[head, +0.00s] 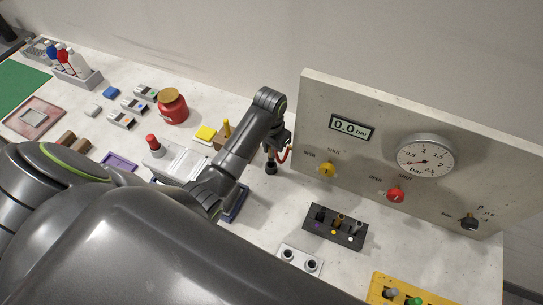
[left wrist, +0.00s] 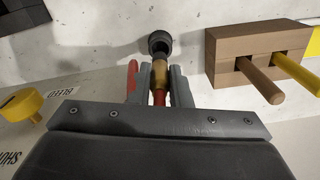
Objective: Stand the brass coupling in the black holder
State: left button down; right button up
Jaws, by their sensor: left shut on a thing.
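My left gripper (left wrist: 158,84) is shut on the brass coupling (left wrist: 160,74), a slim brass piece with a reddish end towards the wrist. The coupling's far end points at a black round cup-like holder (left wrist: 160,43), which also shows in the head view (head: 271,168) below the gripper (head: 277,145). The tip overlaps the holder's dark opening in the left wrist view. I cannot tell whether it is inside or just above it. A red hose (head: 285,156) curves beside the gripper. My right gripper is not in view.
The grey panel (head: 350,95) with a gauge and knobs stands close to the right of the gripper. A wooden block (left wrist: 243,60) with brown and yellow handles is nearby. A black rack (head: 343,238) with several fittings stands in front of the panel.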

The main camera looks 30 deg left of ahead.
pick_arm(q)
jog(key=shift+f, duration=0.7)
notch_tip(320, 180, down, 3)
jog(key=shift+f+p, duration=0.1)
jog(key=shift+p, duration=0.35)
jog(key=shift+f, duration=0.45)
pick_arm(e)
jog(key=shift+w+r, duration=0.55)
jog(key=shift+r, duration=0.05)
pick_arm(q)
jog(key=shift+f, duration=0.15)
jog(key=c, duration=1.3)
grip_release()
jog(key=shift+c, duration=0.2)
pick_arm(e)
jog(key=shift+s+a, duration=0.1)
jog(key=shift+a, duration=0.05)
